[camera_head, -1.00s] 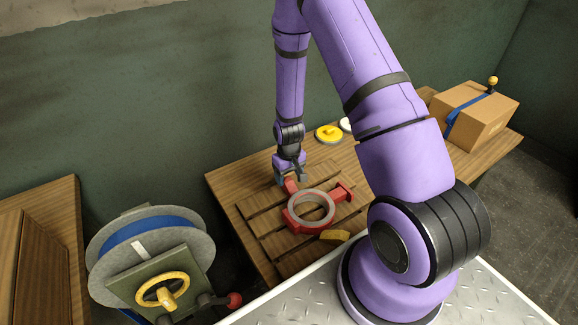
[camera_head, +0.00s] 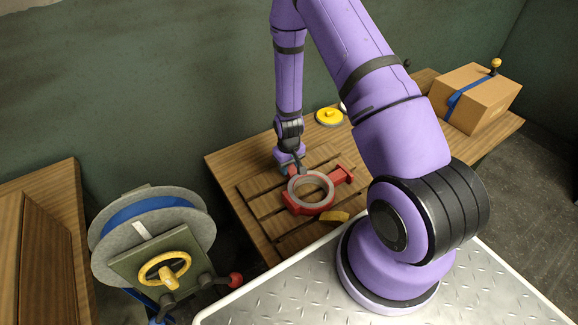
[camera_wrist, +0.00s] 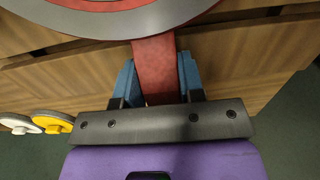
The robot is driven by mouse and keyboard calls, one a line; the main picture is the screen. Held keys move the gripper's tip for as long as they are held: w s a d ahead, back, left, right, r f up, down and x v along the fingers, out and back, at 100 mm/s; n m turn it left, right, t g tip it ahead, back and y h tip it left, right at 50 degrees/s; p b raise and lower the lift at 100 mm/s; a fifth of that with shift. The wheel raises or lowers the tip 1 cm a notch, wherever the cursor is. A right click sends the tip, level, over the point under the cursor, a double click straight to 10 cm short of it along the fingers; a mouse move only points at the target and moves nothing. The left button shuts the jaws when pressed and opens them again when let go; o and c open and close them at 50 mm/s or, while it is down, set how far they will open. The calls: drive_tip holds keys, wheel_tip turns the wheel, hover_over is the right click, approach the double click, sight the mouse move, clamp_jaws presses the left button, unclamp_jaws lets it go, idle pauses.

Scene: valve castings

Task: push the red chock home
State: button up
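The red chock (camera_wrist: 158,68) is a plain red bar between my gripper's blue fingers in the wrist view. The fingers lie along both its sides with no clear gap, so my gripper (camera_wrist: 158,80) appears shut on it. Its far end meets or passes under the grey-rimmed ring of the red casting (camera_wrist: 195,12); I cannot tell which. In the head view, the casting (camera_head: 309,205) lies on the slatted pallet, and my gripper (camera_head: 293,170) is low at its far left side, hiding most of the chock.
A red block (camera_head: 341,175) juts from the casting's right side. A yellow wedge (camera_head: 333,217) lies in front. The bench (camera_head: 228,166) also bears a yellow disc (camera_head: 329,117) and a strapped box (camera_head: 478,98). A reel (camera_head: 112,237) with a yellow handwheel stands left.

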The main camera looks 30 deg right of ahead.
drive_tip(key=o, duration=1)
drive_tip(key=shift+r, duration=0.1)
wheel_tip(320, 180, up, 11)
drive_tip(key=shift+f, duration=0.15)
